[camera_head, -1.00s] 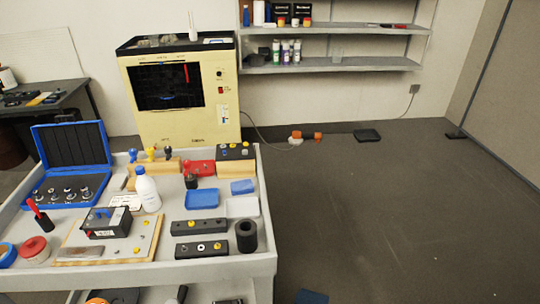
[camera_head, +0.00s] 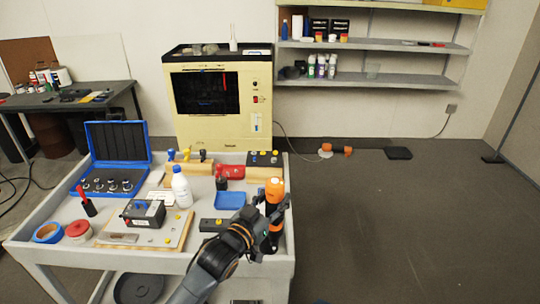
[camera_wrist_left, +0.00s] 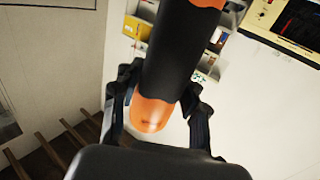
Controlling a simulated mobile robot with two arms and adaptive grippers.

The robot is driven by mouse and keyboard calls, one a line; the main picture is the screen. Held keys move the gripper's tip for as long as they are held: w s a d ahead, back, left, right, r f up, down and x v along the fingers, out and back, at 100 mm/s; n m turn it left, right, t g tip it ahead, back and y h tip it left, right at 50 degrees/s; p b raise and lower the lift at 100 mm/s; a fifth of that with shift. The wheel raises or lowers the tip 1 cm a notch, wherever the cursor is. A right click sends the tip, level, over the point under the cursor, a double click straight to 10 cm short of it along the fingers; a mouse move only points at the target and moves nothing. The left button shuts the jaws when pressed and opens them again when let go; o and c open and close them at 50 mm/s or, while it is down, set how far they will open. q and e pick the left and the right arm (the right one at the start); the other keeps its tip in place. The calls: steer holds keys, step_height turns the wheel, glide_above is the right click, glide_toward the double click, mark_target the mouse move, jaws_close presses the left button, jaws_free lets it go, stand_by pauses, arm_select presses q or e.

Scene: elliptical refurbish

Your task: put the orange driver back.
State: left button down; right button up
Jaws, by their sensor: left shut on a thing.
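The orange driver (camera_head: 274,187), with a black body and orange ends, is upright at the right edge of the cart. My left gripper (camera_head: 271,204) is shut around it. In the left wrist view the driver (camera_wrist_left: 180,55) runs between the two fingers (camera_wrist_left: 160,105), its orange end close to the palm. What lies directly under the driver is hidden by my arm, and I cannot tell whether its lower end touches anything. My right gripper is not in view.
The grey cart (camera_head: 70,250) carries a blue socket case (camera_head: 118,143), a white bottle (camera_head: 181,188), a black box (camera_head: 144,213), a blue tray (camera_head: 230,200) and a black block (camera_head: 212,225). A cream machine (camera_head: 222,135) stands behind. Floor at right is mostly clear.

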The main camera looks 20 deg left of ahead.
arm_select(q)
steer(key=w+a+r, duration=0.4)
steer(key=w+r, duration=0.2)
steer(key=w, duration=0.1)
steer(key=shift+y, duration=0.3)
steer(key=f+b, duration=0.4)
steer(key=f, duration=0.1)
steer(key=shift+w, duration=0.25)
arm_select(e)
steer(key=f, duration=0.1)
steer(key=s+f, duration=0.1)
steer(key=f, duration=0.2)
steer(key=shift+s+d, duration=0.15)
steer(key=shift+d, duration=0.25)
arm_select(q)
steer(key=shift+r, duration=0.1)
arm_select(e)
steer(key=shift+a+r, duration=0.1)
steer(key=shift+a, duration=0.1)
arm_select(q)
steer(key=shift+r, duration=0.1)
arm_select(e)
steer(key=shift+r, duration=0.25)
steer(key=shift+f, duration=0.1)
